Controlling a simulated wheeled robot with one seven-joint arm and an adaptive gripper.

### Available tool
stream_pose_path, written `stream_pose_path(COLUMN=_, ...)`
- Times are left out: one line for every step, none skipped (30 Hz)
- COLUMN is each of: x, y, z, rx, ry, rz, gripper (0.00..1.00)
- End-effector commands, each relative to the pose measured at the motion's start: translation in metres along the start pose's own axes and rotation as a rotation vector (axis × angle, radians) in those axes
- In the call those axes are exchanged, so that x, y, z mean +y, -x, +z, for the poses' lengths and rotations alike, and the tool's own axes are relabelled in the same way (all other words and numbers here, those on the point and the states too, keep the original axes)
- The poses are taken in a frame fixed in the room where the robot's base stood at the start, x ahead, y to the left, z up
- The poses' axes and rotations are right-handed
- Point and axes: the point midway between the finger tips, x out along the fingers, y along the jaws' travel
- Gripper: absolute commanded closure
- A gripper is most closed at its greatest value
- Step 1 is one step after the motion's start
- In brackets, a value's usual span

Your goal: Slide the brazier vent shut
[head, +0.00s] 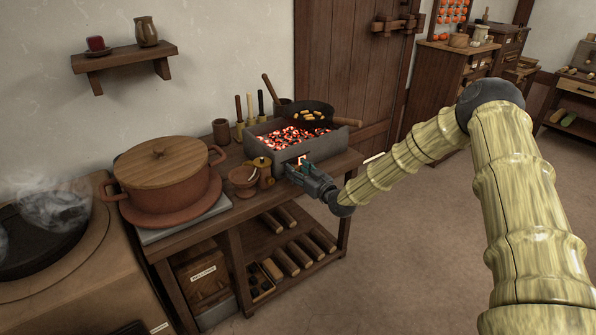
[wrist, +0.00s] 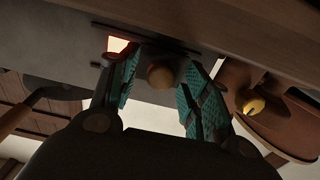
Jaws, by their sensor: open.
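The brazier (head: 335,143) is a grey metal box of glowing coals on the wooden bench. Its front wall (wrist: 55,50) fills the upper left of the wrist view. The vent opening (wrist: 118,45) glows orange there, partly uncovered, beside a dark slider plate (wrist: 150,52). A round wooden knob (wrist: 160,76) stands out from the plate. My gripper (wrist: 160,80) is open, with its teal-padded fingers on either side of the knob; I cannot tell whether either touches it. In the head view my gripper (head: 298,168) is at the brazier's front, hiding most of the vent.
A pan (head: 308,115) rests over the brazier. A terracotta bowl (head: 244,177) and a small brass-coloured pot (head: 263,165) stand close left of my gripper. A large lidded pot (head: 165,190) is farther left. Floor right of the bench is clear.

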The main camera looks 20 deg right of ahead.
Motion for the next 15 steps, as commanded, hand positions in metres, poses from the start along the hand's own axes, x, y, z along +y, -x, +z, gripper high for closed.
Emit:
stream_pose_path(x=0.0, y=0.0001, z=0.0, rx=0.0, ry=0.0, rz=0.0, gripper=0.56)
stream_pose_path(x=0.0001, y=0.0001, z=0.0, rx=0.0, ry=0.0, rz=0.0, gripper=0.62)
stream_pose_path(x=0.0001, y=0.0002, z=0.0, rx=0.0, ry=0.0, rz=0.0, gripper=0.69)
stream_pose_path(x=0.0001, y=0.0002, z=0.0, rx=0.0, ry=0.0, rz=0.0, gripper=0.75)
stream_pose_path(x=0.0001, y=0.0002, z=0.0, rx=0.0, ry=0.0, rz=0.0, gripper=0.8)
stream_pose_path(x=0.0002, y=0.0002, z=0.0, rx=0.0, ry=0.0, rz=0.0, gripper=0.87)
stream_pose_path(x=0.0002, y=0.0003, z=0.0, rx=0.0, ry=0.0, rz=0.0, gripper=0.93)
stream_pose_path(x=0.0002, y=0.0003, z=0.0, rx=0.0, ry=0.0, rz=0.0, gripper=0.98)
stream_pose_path(x=0.0002, y=0.0003, z=0.0, rx=0.0, ry=0.0, rz=0.0, gripper=1.0)
stream_pose_path(x=0.0003, y=0.0004, z=0.0, rx=0.0, ry=0.0, rz=0.0, gripper=1.0)
stream_pose_path(x=0.0003, y=0.0004, z=0.0, rx=0.0, ry=0.0, rz=0.0, gripper=1.0)
stream_pose_path(x=0.0005, y=0.0004, z=0.0, rx=0.0, ry=0.0, rz=0.001, gripper=1.0)
stream_pose_path(x=0.0015, y=0.0004, z=0.0001, rx=0.0, ry=0.0, rz=0.001, gripper=1.0)
stream_pose_path(x=0.0037, y=0.0004, z=0.0004, rx=0.001, ry=0.0, rz=0.001, gripper=1.0)
stream_pose_path(x=0.0086, y=0.0003, z=0.0008, rx=0.001, ry=0.001, rz=0.002, gripper=1.0)
